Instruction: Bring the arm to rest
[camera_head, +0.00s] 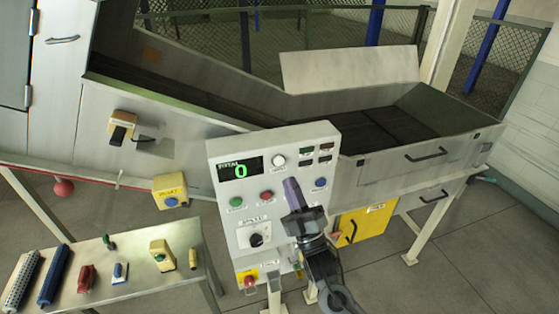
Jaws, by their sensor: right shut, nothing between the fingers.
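My right gripper (292,187) shows in the head view, with its arm coming up from the lower middle. It is shut and empty, its purple-grey fingers pointing up. It is in front of the grey control panel (224,214) and covers part of it. I cannot tell whether the fingers touch the panel. My left gripper is not in view.
The panel has a display reading 0, several coloured buttons and a knob. A small table (140,298) at lower left carries several tools. A conveyor trough (372,130) runs behind the panel, with a yellow box (375,222) below. The floor at lower right is clear.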

